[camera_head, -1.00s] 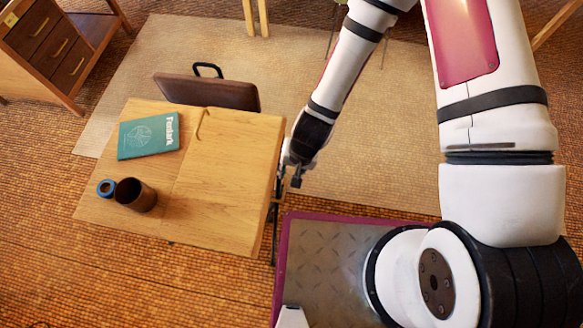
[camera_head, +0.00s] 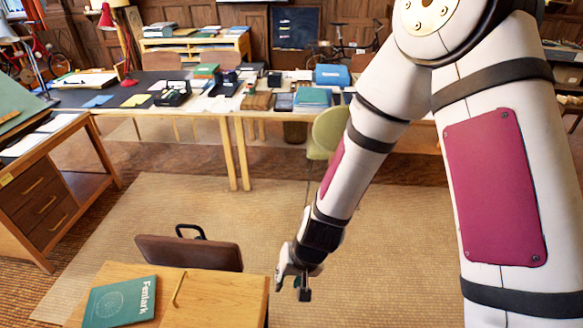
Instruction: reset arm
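My arm hangs down on the right side of the head view, white with dark bands and a magenta panel. My gripper (camera_head: 304,293) is at its lower end, just right of the small wooden desk (camera_head: 222,295). It is small and dark here, and I cannot tell whether its fingers are apart. Nothing is seen held in it.
A drawer desk (camera_head: 48,195) stands at left. Long cluttered tables (camera_head: 240,124) and a green chair (camera_head: 328,132) are farther back. The beige rug (camera_head: 390,235) has free room.

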